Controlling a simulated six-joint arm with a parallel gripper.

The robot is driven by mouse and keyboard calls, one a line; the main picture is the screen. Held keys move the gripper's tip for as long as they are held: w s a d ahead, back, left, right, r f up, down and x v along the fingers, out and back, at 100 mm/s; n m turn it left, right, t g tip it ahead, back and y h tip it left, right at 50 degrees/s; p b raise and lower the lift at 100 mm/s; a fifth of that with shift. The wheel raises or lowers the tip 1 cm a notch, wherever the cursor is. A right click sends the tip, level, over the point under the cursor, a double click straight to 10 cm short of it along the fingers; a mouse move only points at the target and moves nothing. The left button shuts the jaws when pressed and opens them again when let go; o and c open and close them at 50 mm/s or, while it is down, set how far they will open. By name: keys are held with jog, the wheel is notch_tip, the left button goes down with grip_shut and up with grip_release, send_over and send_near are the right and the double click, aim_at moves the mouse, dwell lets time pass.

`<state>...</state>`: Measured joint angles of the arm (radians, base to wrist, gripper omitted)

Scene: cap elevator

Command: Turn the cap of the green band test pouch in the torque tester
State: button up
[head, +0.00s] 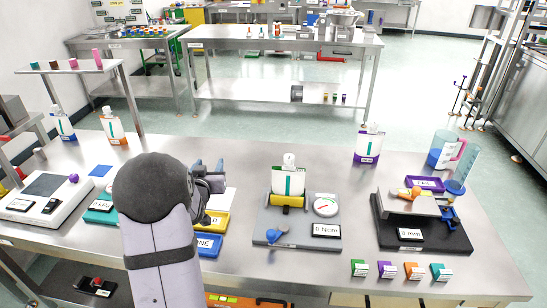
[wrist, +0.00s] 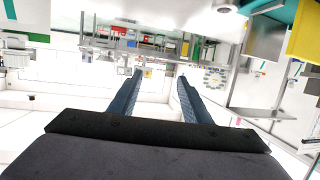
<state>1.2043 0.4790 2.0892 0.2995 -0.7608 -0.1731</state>
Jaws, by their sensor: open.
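A white pouch (head: 289,183) with a green vertical stripe stands upright in the torque tester (head: 262,232). Its white cap (head: 289,160) is on top. A yellow clamp (head: 287,201) covers its lower part, so I cannot see its bottom band. The tester carries a round dial (head: 326,205), a display (head: 325,230) reading about 0 Ncm and a blue lever (head: 277,236). My gripper (head: 213,181) is left of the pouch, apart from it, held up and sideways. The wrist view shows its two fingers (wrist: 160,76) spread with nothing between them.
Pouches with blue (head: 62,125), orange (head: 113,126) and purple (head: 368,144) bands stand at the back. A black fixture (head: 422,238) is to the right, beside a jug (head: 446,150). Small coloured boxes (head: 386,269) lie in front. Yellow and blue trays (head: 209,244) sit near my arm.

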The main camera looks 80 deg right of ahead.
aim_at(287, 161)
jog(key=s+d+m+g, duration=0.1)
jog(key=s+g, duration=0.1)
jog(key=s, duration=0.5)
jog(key=s+d+m+g+h, duration=0.1)
jog(key=s+m+g, duration=0.1)
jog(key=s, duration=0.6)
jog(key=s+d+m+g+h+b, duration=0.1)
jog(key=s+d+m+g, duration=0.1)
jog(key=s+g, duration=0.2)
jog(key=shift+s+f, duration=0.15)
jog(key=shift+s, duration=1.75)
jog(key=shift+p+x, duration=1.05)
jog(key=shift+x, duration=2.6)
jog(key=shift+m, duration=0.3)
jog(key=c, duration=1.1)
